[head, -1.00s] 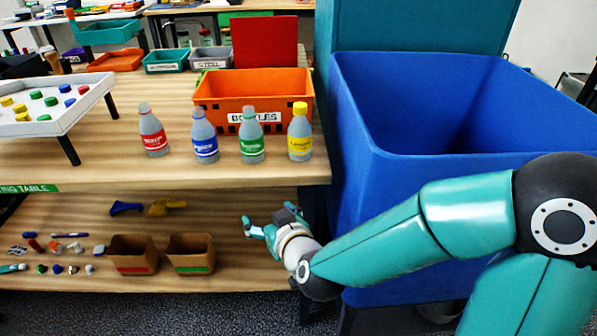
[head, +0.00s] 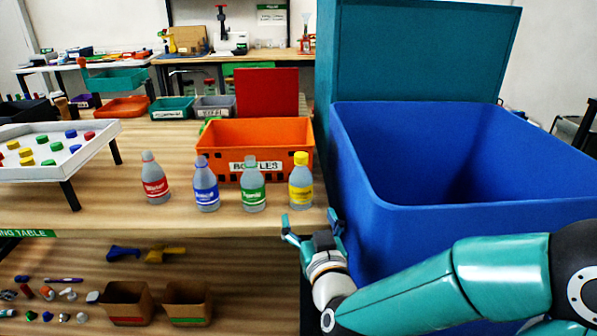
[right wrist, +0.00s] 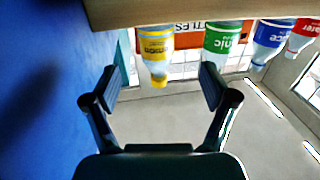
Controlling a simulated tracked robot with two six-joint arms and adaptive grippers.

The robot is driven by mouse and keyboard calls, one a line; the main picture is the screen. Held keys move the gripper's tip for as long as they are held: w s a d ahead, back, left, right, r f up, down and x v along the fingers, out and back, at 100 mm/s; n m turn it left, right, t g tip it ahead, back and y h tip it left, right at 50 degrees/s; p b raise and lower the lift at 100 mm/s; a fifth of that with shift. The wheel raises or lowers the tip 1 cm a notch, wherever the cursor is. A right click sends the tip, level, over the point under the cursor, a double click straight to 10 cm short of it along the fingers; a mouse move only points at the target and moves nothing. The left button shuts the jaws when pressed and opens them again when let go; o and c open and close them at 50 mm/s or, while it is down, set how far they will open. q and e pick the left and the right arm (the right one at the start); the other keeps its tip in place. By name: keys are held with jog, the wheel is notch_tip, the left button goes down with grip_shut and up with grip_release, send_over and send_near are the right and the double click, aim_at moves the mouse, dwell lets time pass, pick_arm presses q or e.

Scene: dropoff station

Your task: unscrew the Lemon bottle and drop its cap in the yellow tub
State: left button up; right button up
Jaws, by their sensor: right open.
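The Lemon bottle (head: 301,188) stands upright at the right end of a row of bottles on the table, with its yellow cap (head: 301,158) on. My right gripper (head: 311,224) is open and empty, just in front of the table edge and below the bottle. In the right wrist view, the picture is upside down. The Lemon bottle (right wrist: 156,44) and its cap (right wrist: 158,80) show between the open fingers of the right gripper (right wrist: 162,88), beyond them and apart. My left gripper is out of view. I cannot make out a yellow tub.
Green (head: 253,190), blue (head: 206,188) and red (head: 155,182) labelled bottles stand left of Lemon. An orange crate (head: 255,135) is behind them. A large blue bin (head: 385,215) stands at the right. A white tray of caps (head: 85,150) is at left.

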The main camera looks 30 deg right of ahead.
aim_at(303, 195)
jog(key=x, duration=0.5)
jog(key=shift+d+p+x, duration=0.2)
jog(key=shift+p+x, duration=0.25)
jog(key=shift+x, duration=2.55)
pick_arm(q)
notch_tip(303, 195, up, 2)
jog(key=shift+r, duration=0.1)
pick_arm(e)
jog(key=shift+s+r, duration=0.1)
jog(key=shift+r, duration=0.05)
jog(key=c, duration=1)
jog(key=shift+r, duration=0.15)
jog(key=shift+c, duration=0.2)
